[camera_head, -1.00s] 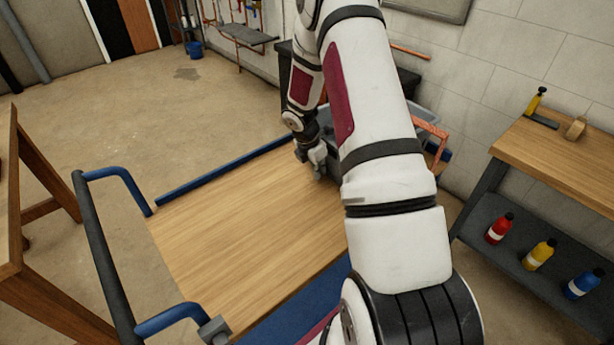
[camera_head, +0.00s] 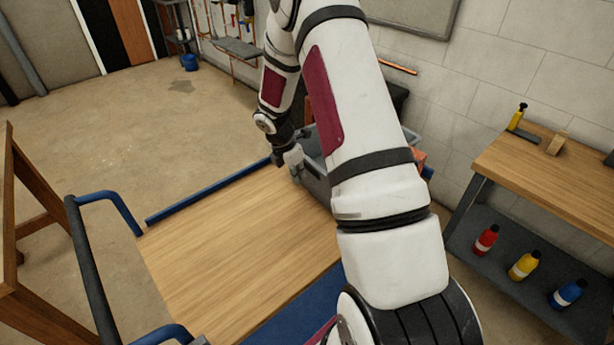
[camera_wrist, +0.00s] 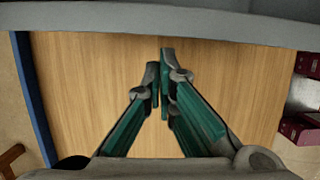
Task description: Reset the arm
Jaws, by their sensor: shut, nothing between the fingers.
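My gripper (camera_head: 295,162) hangs over the far end of a wooden cart top (camera_head: 235,235), beside a grey bin (camera_head: 317,178). My arm reaches out from the lower right and hides part of the bin. In the wrist view my gripper (camera_wrist: 162,75) points at the bare wooden top (camera_wrist: 90,80). Its two green-padded fingers are shut with nothing between them. A grey rim crosses the top of the wrist view.
The cart has a blue frame and a dark handle (camera_head: 90,260) at left. A wooden table (camera_head: 35,260) stands further left. At right a workbench (camera_head: 560,165) holds red (camera_head: 485,240), yellow (camera_head: 524,265) and blue (camera_head: 567,293) bottles on its lower shelf. The cart's middle is clear.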

